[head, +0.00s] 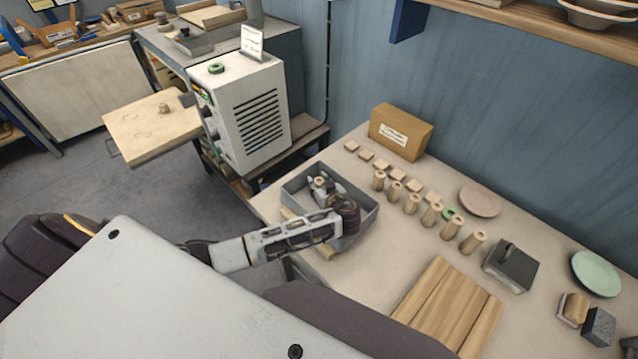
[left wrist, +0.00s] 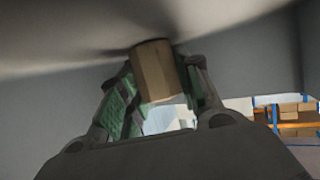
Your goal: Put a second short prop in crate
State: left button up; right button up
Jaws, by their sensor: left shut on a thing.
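My left gripper (head: 322,186) is inside the grey crate (head: 368,217), low between its walls. It is shut on a short wooden prop, whose light top (head: 321,180) shows between the fingers. In the left wrist view the same prop (left wrist: 156,72) sits between the green-padded fingers. I cannot tell whether it touches the crate floor, or whether another prop lies behind my wrist. My right gripper is not in view.
Several small square tiles (head: 382,165) lie behind the props, with a cardboard box (head: 401,132) beyond. A pink plate (head: 480,201), a dark block (head: 511,266) and wooden boards (head: 447,305) lie to the right. A white kiln-like box (head: 240,110) stands left of the crate.

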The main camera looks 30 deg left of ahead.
pick_arm(q)
jog(key=o, duration=0.8)
jog(key=shift+f, duration=0.1)
jog(key=shift+c, duration=0.2)
jog(key=shift+r, duration=0.2)
jog(key=shift+v, duration=0.8)
jog(key=shift+b+v, duration=0.6)
jog(key=shift+v, duration=2.35)
